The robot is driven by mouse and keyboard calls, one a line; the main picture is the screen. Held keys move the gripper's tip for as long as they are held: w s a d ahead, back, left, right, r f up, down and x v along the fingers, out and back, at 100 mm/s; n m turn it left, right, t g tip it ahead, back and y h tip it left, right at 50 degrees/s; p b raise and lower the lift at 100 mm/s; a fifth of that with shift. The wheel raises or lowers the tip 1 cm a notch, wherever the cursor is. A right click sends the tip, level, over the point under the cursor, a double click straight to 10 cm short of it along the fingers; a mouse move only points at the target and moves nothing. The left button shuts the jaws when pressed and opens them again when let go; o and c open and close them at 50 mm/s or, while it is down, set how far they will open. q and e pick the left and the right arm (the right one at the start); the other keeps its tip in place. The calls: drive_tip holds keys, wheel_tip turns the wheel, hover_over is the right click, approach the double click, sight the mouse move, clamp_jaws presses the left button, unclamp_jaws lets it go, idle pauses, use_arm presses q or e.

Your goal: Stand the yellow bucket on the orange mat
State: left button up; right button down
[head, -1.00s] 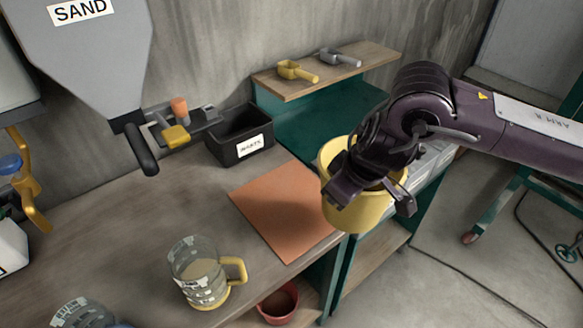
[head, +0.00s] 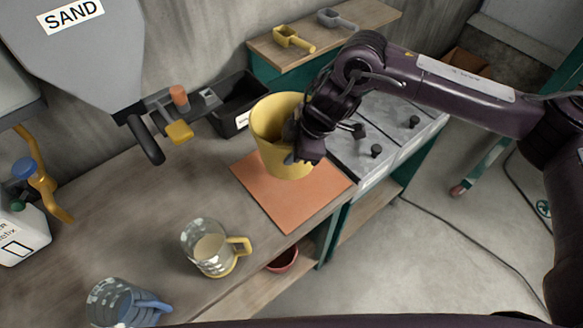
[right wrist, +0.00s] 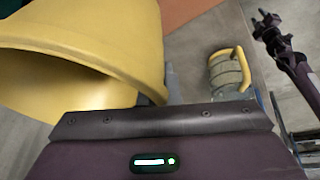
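The yellow bucket (head: 268,130) is upright over the back part of the orange mat (head: 298,207), and its base appears to meet the mat; a small gap cannot be ruled out. My right gripper (head: 300,156) is at the bucket's right side, shut on its wall. In the right wrist view the bucket (right wrist: 90,45) fills the left, its opening facing the camera, with one grey finger against its wall. A corner of the mat (right wrist: 188,10) shows behind.
A black bin (head: 232,108) stands close behind the bucket. A clear jug with a yellow handle (head: 212,250) and a blue-handled jug (head: 125,303) stand at the front left. Scoops (head: 293,39) lie on the shelf. The mat's front part is clear.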

wheel_tip(320, 180, down, 4)
drive_tip(key=shift+w+r+p, duration=0.1)
drive_tip(key=shift+p, duration=0.2)
wheel_tip(320, 180, down, 4)
drive_tip(key=shift+f+p, duration=0.2)
drive_tip(key=shift+p, duration=0.3)
drive_tip(key=c, duration=2.1)
unclamp_jaws()
drive_tip(key=shift+f, duration=0.15)
drive_tip(key=o, duration=0.5)
drive_tip(key=shift+c, duration=0.2)
